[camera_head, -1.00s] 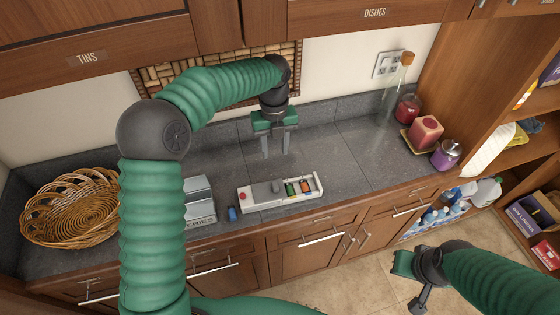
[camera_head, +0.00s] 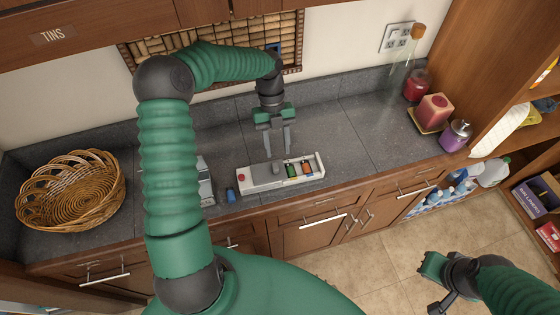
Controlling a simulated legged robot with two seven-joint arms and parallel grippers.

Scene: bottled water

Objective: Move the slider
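A long white and grey box (camera_head: 262,180) lies on the dark counter, with a red button (camera_head: 242,178) at its left end. A grey slider knob (camera_head: 276,168) sits near the middle of its top. Several small coloured batteries (camera_head: 300,169) lie in the open compartment at its right. My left gripper (camera_head: 278,153) points down just above and behind the box, close to the knob. Its two fingers are apart with nothing seen between them; whether they touch the knob I cannot tell. My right gripper (camera_head: 432,285) is low at the right, over the floor; its fingers are unclear.
A blue object (camera_head: 230,195) stands left of the box, beside a grey box (camera_head: 205,185) partly behind my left arm. A wicker basket (camera_head: 72,195) is at the left. The counter between box and jars is clear.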

